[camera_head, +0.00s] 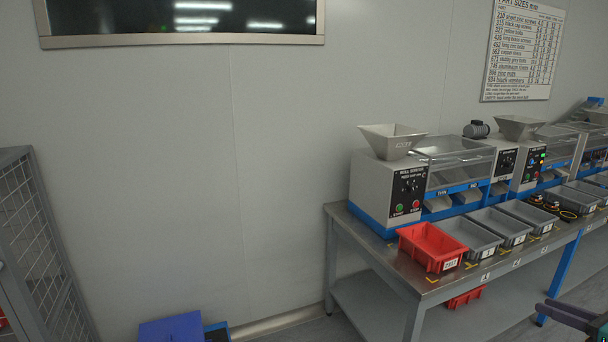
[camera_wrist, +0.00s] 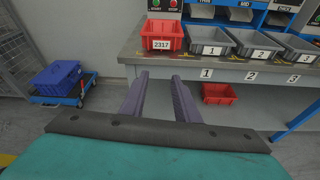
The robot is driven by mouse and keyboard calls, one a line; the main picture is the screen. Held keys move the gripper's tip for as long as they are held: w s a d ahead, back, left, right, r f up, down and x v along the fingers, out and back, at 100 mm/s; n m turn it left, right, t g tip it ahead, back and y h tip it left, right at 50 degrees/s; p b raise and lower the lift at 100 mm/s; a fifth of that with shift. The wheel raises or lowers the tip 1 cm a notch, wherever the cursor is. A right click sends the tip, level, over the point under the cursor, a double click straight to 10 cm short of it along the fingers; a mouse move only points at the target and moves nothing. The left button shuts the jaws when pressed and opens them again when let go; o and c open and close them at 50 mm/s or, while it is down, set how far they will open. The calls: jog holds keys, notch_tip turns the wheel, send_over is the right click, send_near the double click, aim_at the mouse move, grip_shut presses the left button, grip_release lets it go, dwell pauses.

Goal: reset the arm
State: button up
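My gripper (camera_wrist: 160,78) shows in the wrist view as two grey-purple fingers standing apart, with nothing between them. It points toward the front of the workbench, below the red bin. In the head view, my gripper (camera_head: 552,308) is at the lower right edge, in front of the bench and partly cut off by the frame. Most of the arm is out of view. No object is held.
The metal workbench (camera_head: 345,218) carries a red bin (camera_head: 432,246) labelled 2317, several grey bins (camera_head: 470,237) and a sorter machine (camera_head: 378,188). Another red bin (camera_wrist: 218,94) is under it. A blue crate (camera_wrist: 57,78) sits on a cart at left, near a mesh cage (camera_head: 38,240).

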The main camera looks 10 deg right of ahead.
jog(key=w+a+f+n+g+y+p, duration=0.1)
jog(key=w+a+f+y, duration=0.25)
jog(key=w+a, duration=0.5)
jog(key=w+a+f+n+g+y+p, duration=0.2)
jog(key=w+a+f, duration=0.3)
jog(key=a, duration=0.6)
jog(key=w+a+f+n+g+y+p, duration=0.1)
jog(key=a+f+g, duration=0.1)
jog(key=a+f, duration=0.5)
jog(key=a+f+n+g+p, duration=0.1)
jog(key=a+f+n+g, duration=0.1)
jog(key=a, duration=0.8)
jog(key=w+a+f+n+g+y, duration=0.1)
jog(key=a+f+g, duration=0.3)
jog(key=a, duration=0.5)
jog(key=s+a+f+n+g+h+p, duration=0.3)
jog(key=s+a+f+n+g, duration=0.5)
jog(key=s+a+f, duration=0.9)
jog(key=s+f+n+g+h, duration=0.1)
jog(key=s+f+n+h, duration=0.3)
jog(key=s+n, duration=0.55)
jog(key=s+d+f+n+h, duration=0.2)
jog(key=s+d+n+h, duration=0.2)
jog(key=d+n, duration=0.4)
jog(key=shift+n+p, duration=0.45)
jog(key=shift+n, duration=0.4)
